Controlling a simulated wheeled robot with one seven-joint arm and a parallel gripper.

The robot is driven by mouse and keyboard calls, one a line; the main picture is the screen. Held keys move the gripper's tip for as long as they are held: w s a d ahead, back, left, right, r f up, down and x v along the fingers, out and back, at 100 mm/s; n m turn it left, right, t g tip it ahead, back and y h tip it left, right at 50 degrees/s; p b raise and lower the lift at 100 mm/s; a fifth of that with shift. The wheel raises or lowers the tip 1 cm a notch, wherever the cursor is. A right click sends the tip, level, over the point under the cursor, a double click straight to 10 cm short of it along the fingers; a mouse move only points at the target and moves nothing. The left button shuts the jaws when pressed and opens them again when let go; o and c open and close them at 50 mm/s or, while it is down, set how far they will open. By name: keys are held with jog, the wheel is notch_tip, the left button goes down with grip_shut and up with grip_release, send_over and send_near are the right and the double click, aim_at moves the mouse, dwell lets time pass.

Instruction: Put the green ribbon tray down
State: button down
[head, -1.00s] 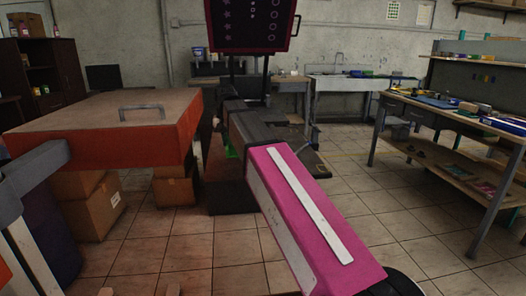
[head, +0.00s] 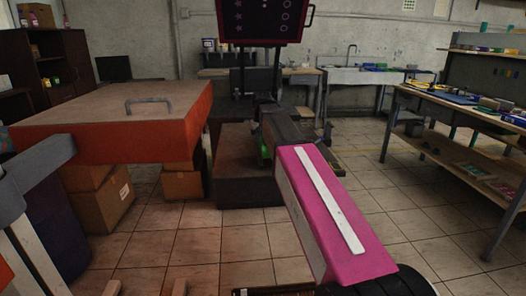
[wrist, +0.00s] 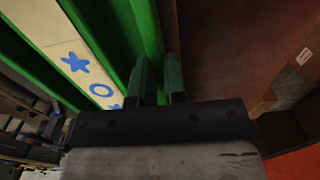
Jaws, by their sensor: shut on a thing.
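The green ribbon tray (wrist: 148,25) fills the upper left of the wrist view. In the head view only a small green piece of the tray (head: 264,150) shows, left of my arm's far end. My magenta arm link and the dark wrist hide the rest. I cannot tell from the frames whether the tray touches anything beneath it.
A reddish-brown block (head: 240,185) stands on the floor beside the tray. An orange-sided bench (head: 110,140) with a handle is at left, cardboard boxes (head: 100,205) under it. A workbench (head: 455,115) is at right. Tiled floor is open at right.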

jog(key=shift+d+f, duration=0.2)
jog(key=shift+f, duration=1.9)
jog(key=shift+f, duration=0.1)
jog(key=c, duration=1.2)
grip_release()
jog(key=shift+o, duration=0.2)
